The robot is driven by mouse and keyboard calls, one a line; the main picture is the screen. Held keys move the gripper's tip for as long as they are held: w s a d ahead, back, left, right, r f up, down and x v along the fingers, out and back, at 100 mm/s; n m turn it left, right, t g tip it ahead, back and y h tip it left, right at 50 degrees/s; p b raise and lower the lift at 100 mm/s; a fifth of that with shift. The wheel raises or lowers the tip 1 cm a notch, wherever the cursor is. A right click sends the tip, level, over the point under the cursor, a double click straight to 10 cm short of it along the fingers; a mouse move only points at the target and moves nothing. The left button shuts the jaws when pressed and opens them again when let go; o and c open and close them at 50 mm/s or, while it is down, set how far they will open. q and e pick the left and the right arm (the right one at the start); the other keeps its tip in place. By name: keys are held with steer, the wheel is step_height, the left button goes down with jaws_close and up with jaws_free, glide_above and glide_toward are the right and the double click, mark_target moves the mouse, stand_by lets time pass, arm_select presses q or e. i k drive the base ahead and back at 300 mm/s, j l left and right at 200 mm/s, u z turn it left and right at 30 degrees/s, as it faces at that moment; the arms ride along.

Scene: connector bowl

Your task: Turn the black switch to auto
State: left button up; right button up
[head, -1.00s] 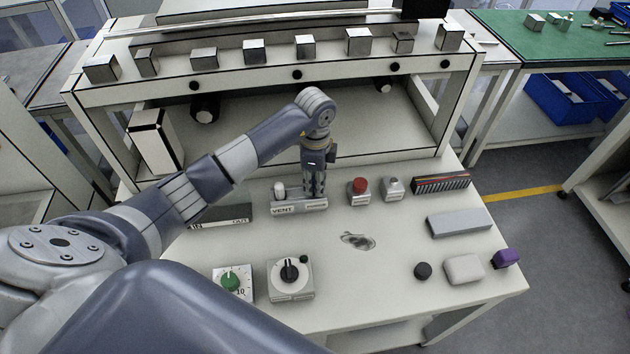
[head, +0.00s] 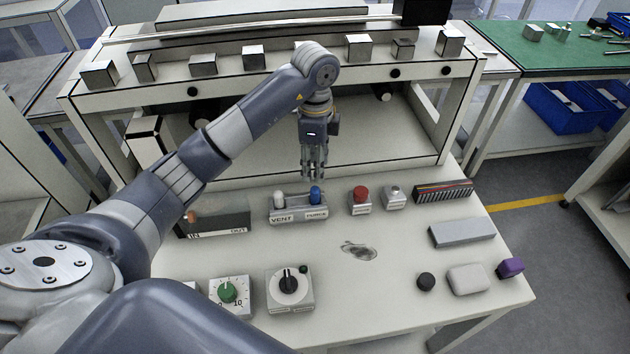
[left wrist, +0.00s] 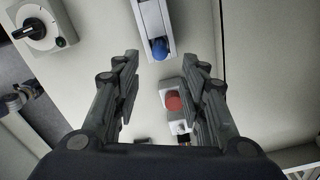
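The black switch (head: 289,280) is a knob on a white round dial with a small green button, on a light box at the front of the table. It also shows at the upper left of the left wrist view (left wrist: 30,29). Its dial lettering is too small to read. My left gripper (head: 314,176) hangs above the table behind the VENT box, well away from the switch. In the left wrist view its fingers (left wrist: 163,98) are spread with nothing between them. My right gripper is in neither current view.
The VENT box (head: 298,215) has a white and a blue knob. A red button (head: 361,195) stands to its right. A green dial (head: 228,290) sits left of the switch. A shelf with metal cubes (head: 253,57) runs behind. The table's middle is mostly clear.

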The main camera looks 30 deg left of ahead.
mark_target(289, 285)
steer(key=k, duration=1.5)
